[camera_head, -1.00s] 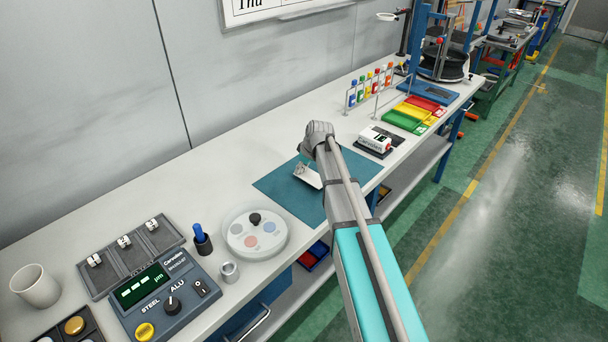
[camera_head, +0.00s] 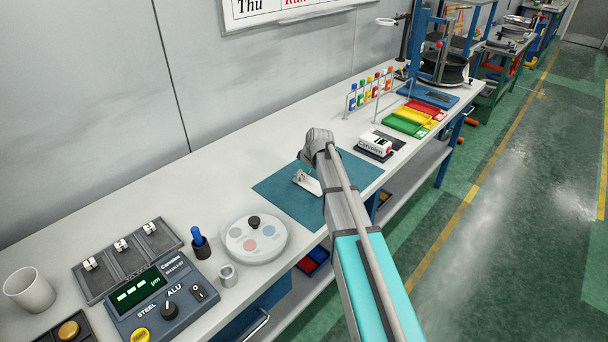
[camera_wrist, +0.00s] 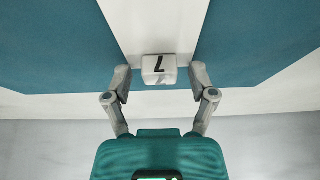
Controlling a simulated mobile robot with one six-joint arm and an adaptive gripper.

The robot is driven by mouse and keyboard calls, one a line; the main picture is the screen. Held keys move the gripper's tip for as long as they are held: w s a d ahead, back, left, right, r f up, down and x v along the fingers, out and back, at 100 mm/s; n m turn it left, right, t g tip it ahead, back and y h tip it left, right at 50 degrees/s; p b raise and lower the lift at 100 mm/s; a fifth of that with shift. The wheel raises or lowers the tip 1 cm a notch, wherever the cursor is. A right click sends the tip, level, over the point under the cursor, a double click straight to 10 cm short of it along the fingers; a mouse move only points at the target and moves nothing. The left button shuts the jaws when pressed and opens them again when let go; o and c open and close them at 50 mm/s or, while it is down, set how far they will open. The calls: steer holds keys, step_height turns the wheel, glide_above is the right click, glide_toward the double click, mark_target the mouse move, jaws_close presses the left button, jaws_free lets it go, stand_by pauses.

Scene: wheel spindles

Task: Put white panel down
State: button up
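The white panel (camera_head: 307,182) lies on or just over the teal mat (camera_head: 285,203), partly hidden behind my arm in the head view. In the wrist view a broad white strip (camera_wrist: 165,25), apparently the panel, crosses the mat. A white block marked with a black character (camera_wrist: 159,68) is at its end. My gripper (camera_wrist: 160,75) has one finger on each side of this block, with a visible gap on both sides. The gripper is open. In the head view its fingers are mostly hidden behind the wrist.
A round palette (camera_head: 254,238) and a grey gauge box (camera_head: 160,300) stand left of the mat. A white labelled device (camera_head: 376,144) and coloured trays (camera_head: 412,118) stand to its right. The bench behind the mat is clear.

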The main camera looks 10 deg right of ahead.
mark_target(312, 186)
steer(key=shift+r, duration=0.1)
stand_by(0.3)
steer(key=p+v, duration=1.1)
steer(key=v, duration=0.1)
stand_by(0.5)
steer(key=shift+w, duration=0.1)
stand_by(0.5)
steer(key=s+a+m+g+h, duration=0.1)
steer(key=s+m+g, duration=0.1)
steer(key=s, duration=1)
steer(key=s+a+f+m+g+h, duration=0.1)
steer(key=s+m, duration=0.4)
steer(key=s, duration=0.8)
steer(key=shift+s+g+h, duration=0.3)
steer(key=shift+g+h, duration=0.1)
